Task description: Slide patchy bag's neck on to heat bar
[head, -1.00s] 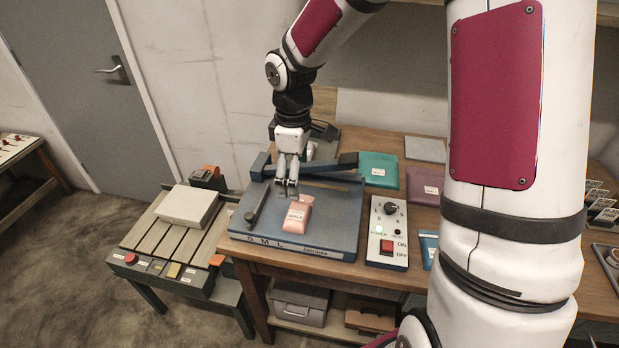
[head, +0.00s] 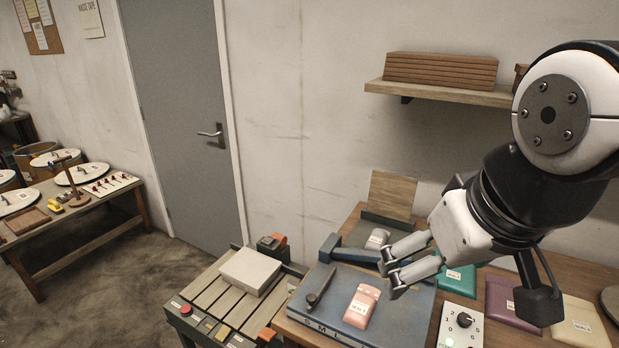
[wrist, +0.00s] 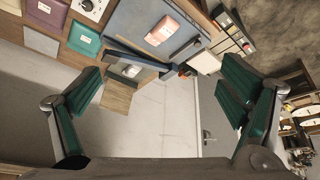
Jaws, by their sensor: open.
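A pink bag with a white label (head: 361,306) lies flat on the blue bed of the heat sealer (head: 405,312). It also shows in the wrist view (wrist: 162,30). The sealer's dark blue bar (head: 350,252) runs along the far side of the bed, beyond the bag. A smaller pale bag (head: 377,239) lies behind that bar. I cannot tell surely which bag is the patchy one. My gripper (head: 390,276) is open and empty, raised above the bed's right part. Its green-padded fingers stand wide apart in the wrist view.
A control box with a dial (head: 462,325) stands right of the sealer. Teal (head: 457,280), purple (head: 512,302) and cream (head: 578,322) packets lie farther right. A slatted stand with a pale block (head: 250,271) is on the left. A shelf (head: 440,93) hangs above.

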